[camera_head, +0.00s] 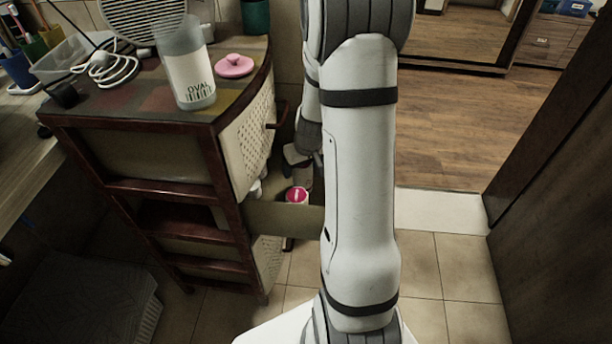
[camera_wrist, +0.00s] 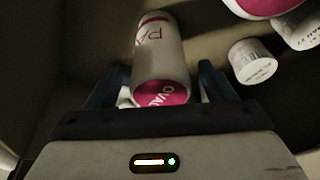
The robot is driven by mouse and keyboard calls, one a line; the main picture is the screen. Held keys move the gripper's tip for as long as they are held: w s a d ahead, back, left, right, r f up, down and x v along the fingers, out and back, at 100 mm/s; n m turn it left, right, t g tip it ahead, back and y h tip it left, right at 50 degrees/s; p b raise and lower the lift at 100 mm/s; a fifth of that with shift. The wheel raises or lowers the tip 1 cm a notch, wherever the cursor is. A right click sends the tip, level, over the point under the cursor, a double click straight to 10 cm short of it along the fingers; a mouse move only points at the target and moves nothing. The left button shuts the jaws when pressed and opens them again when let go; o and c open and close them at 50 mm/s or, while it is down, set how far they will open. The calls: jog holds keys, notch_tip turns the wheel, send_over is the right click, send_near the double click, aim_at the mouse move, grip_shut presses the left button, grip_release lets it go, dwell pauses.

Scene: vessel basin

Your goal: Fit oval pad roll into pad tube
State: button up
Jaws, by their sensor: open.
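In the wrist view, a white roll (camera_wrist: 158,50) with pink lettering and a pink end marked OVAL lies between the fingers of my gripper (camera_wrist: 161,72). The fingers are open, one on each side of the roll; a dark gap shows on the right side, and contact on the left is unclear. In the head view, the clear pad tube (camera_head: 190,72) labelled OVAL stands upright on the cabinet top, its upper end apparently open. A pink lid (camera_head: 234,65) with a knob lies beside it. My arm hides most of my gripper there.
The wrist view shows a small white jar (camera_wrist: 252,61) and other white-and-pink items right of the roll. A coiled white cable (camera_head: 105,68) and round grille (camera_head: 140,20) crowd the cabinet top's left.

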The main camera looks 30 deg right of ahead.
jog(key=c, duration=1.1)
jog(key=shift+o, duration=0.2)
